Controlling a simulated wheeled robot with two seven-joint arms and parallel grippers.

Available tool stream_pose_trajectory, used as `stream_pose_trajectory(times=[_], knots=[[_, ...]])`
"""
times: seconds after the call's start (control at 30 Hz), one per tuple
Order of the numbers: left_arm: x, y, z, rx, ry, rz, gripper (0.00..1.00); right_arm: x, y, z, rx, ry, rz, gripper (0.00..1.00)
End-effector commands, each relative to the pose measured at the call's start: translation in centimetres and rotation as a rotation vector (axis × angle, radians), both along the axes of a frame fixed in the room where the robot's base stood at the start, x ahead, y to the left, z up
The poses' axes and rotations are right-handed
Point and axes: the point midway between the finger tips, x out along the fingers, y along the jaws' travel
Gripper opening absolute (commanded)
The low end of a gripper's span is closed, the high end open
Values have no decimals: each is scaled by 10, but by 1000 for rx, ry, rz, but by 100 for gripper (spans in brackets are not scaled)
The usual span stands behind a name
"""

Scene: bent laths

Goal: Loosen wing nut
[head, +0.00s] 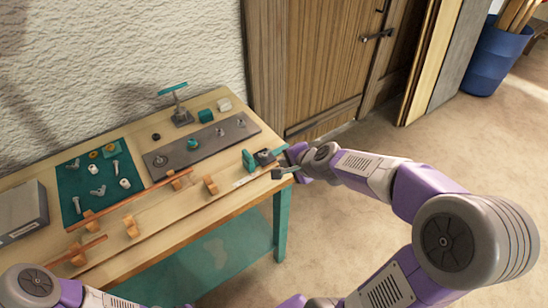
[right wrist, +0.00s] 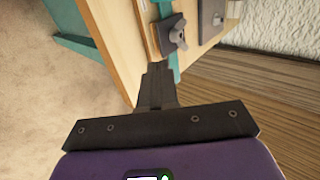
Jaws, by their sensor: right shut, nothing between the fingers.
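A dark wing nut (right wrist: 177,36) sits on a dark square plate at the table's edge in the right wrist view. In the head view the same dark fitting (head: 264,156) is small, beside a teal block (head: 248,160), and its wings are hard to make out. My right gripper (right wrist: 156,72) is shut and empty. Its fingertips are close to the wing nut's plate but appear apart from it. In the head view my right gripper (head: 284,172) is at the table's right end. My left gripper is outside the head view; only part of its arm shows at bottom left.
The wooden table (head: 225,195) carries bent laths (head: 130,200) on wooden blocks, a grey strip (head: 205,142) with knobs, a teal mat (head: 70,208) with loose hardware, and a grey box (head: 22,212). A teal-topped stand (head: 180,110) is at the back. Floor is free right of the table.

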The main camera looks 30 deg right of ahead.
Motion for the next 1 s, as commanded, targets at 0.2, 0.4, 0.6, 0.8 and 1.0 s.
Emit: stream_pose_trajectory(times=[0.2, 0.4, 0.6, 0.8, 1.0], knots=[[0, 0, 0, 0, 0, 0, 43, 34, 3, -14, 1, 2, 1, 0], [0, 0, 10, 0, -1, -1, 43, 52, 4, -14, 0, 1, 1, 0], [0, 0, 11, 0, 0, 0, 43, 57, 4, -15, -2, 0, 1, 0], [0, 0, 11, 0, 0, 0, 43, 57, 4, -16, -1, 0, 0, 0], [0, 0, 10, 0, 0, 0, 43, 59, 7, -16, -1, 0, 14, 0]])
